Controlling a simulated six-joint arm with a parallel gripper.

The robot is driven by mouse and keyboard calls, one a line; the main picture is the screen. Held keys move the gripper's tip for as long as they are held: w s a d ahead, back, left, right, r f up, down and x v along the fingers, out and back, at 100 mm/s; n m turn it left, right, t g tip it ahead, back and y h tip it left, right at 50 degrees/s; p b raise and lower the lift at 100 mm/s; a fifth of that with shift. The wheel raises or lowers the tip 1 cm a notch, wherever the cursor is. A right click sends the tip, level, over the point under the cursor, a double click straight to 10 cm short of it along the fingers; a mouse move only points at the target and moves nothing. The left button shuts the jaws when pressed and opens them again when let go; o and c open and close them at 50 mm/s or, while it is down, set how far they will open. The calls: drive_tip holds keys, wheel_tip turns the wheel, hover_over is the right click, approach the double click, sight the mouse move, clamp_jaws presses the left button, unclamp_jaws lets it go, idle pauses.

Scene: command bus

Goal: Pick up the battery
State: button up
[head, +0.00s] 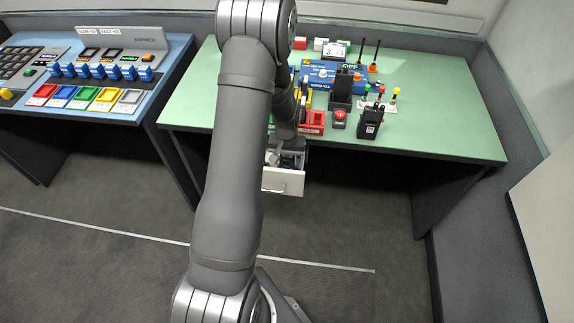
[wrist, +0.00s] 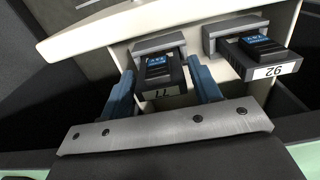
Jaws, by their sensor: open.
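A console (head: 90,85) with coloured buttons stands to the left. The floor in front is clear.

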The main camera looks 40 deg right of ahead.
sight(346, 68)
drive_tip(key=shift+f, duration=1.1)
drive_tip(key=c, duration=0.8)
drive_tip(key=shift+r, duration=0.1)
drive_tip(key=r, duration=0.9)
drive_tip(key=shift+d+r, duration=0.2)
drive_tip(key=shift+r, duration=0.1)
drive_tip(key=s+d+r+n, duration=0.2)
drive_tip(key=s+d+r, duration=0.3)
drive_tip(key=d+r, duration=0.7)
drive_tip(key=w+d+r, duration=0.1)
drive_tip(key=w+d, duration=0.1)
drive_tip(key=d, duration=0.2)
drive_tip(key=w+d+r+m, duration=0.1)
drive_tip(key=w+d, duration=0.2)
drive_tip(key=d, duration=0.1)
drive_tip(key=w+d+r+m, duration=0.1)
drive_tip(key=w+d, duration=0.2)
drive_tip(key=d, duration=0.1)
drive_tip(key=shift+d+r, duration=0.35)
drive_tip(key=shift+r, duration=0.05)
drive_tip(key=shift+w+d+r, duration=0.35)
drive_tip(key=shift+d, duration=0.1)
